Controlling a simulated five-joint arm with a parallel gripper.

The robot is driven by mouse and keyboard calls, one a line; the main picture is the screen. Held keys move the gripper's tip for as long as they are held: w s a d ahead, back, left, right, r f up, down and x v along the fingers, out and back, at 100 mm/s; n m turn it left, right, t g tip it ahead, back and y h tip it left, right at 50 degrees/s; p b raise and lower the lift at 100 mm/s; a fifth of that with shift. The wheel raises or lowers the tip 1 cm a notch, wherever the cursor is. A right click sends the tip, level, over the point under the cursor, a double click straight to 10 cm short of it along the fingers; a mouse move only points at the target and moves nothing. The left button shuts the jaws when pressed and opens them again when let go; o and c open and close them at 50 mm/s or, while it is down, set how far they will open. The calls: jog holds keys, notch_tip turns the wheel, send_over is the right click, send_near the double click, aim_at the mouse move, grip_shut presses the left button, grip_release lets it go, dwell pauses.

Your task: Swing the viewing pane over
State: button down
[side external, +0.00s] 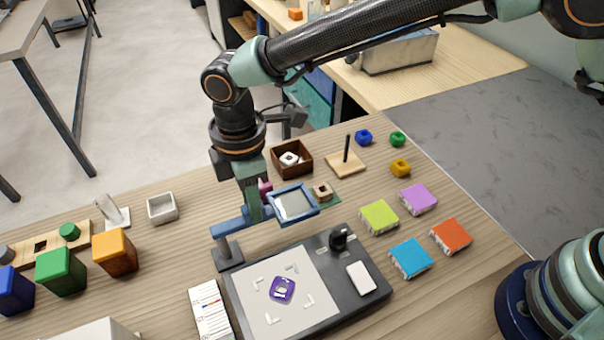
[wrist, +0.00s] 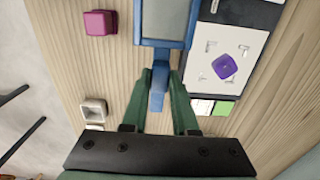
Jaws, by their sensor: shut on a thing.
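The viewing pane (side external: 293,203) is a grey sheet in a blue frame, carried on a blue arm (side external: 229,228) from a dark post (side external: 228,254). It sits level, raised behind the inspection board (side external: 245,290). In the wrist view the pane (wrist: 166,18) is at the top, left of the board (wrist: 212,30), and does not cover the purple piece (wrist: 225,66). My gripper (side external: 256,214) is shut on the pane's blue handle; in the wrist view the green fingers (wrist: 161,80) close around it. The purple piece (side external: 282,290) lies between white corner marks. My fingers partly hide the blue arm.
A magenta block (wrist: 98,23) stands left of the pane. A brown box (side external: 292,160) and a pegged wooden base (side external: 346,162) are behind. Coloured packets (side external: 411,257) lie right. A black knob (side external: 338,238) and white block (side external: 361,278) sit on the board's right. A labelled card (side external: 210,310) is left.

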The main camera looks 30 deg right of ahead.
jog(key=shift+r, duration=0.1)
jog(key=s+m, duration=0.1)
jog(key=m, duration=0.2)
jog(key=s+a+m, duration=0.1)
jog(key=s+m, duration=0.1)
jog(key=m, duration=0.1)
jog(key=s+a+m, duration=0.1)
jog(key=m, duration=0.2)
jog(key=shift+s, duration=0.2)
jog(key=shift+s+a+r+m, duration=0.1)
jog(key=shift+s+a+m, duration=0.2)
jog(key=shift+m, duration=0.5)
jog(key=shift+s+a+m, duration=0.1)
jog(key=shift+a+m, duration=0.25)
jog(key=shift+m, duration=0.45)
jog(key=c, duration=0.9)
grip_release()
jog(key=shift+o, duration=1.1)
